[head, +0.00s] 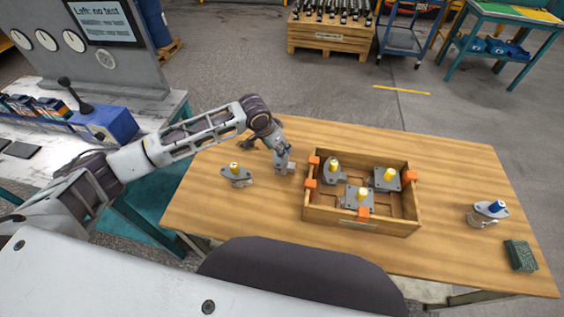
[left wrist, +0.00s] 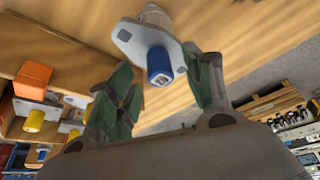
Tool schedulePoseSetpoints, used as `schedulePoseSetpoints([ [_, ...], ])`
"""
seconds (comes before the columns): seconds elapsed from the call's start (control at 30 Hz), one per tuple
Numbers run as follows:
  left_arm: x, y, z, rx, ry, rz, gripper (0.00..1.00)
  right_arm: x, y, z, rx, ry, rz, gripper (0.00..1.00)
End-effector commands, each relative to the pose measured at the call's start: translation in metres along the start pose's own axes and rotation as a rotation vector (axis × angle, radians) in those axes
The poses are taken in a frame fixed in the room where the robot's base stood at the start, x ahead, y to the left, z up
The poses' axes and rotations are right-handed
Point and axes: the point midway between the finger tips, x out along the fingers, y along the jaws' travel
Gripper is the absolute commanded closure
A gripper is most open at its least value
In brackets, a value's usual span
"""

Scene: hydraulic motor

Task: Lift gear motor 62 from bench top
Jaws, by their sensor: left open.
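My left gripper (head: 281,154) is over the bench top (head: 250,215), just left of the wooden crate. In the left wrist view the fingers of my left gripper (left wrist: 163,80) are open and apart. A grey motor with a blue shaft cap (left wrist: 158,64) lies between and just beyond the fingertips, with clear space beside them. I cannot read any number on the motors. My right gripper is not in view.
The wooden crate (head: 330,221) has orange clips and holds three yellow-capped motors. A blue-capped motor (head: 489,210) and a green block (head: 520,255) are at the bench's right. Bare wood lies between crate and right motor. A control desk (head: 100,125) is at left.

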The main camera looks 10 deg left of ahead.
Motion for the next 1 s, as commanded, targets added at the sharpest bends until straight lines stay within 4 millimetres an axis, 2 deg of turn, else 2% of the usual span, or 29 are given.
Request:
schedulePoseSetpoints([
  [0.23,0.022,0.001,0.0,0.001,-0.001,0.0,0.49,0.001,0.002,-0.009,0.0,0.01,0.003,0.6],
  [0.43,0.023,0.0,0.0,0.001,0.0,0.0,0.49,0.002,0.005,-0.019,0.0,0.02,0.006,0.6],
  [0.73,0.023,0.0,0.0,0.001,0.0,0.0,0.49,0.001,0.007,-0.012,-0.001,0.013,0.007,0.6],
  [1.0,0.023,0.0,0.0,0.0,0.0,0.0,0.82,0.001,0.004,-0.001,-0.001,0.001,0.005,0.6],
])
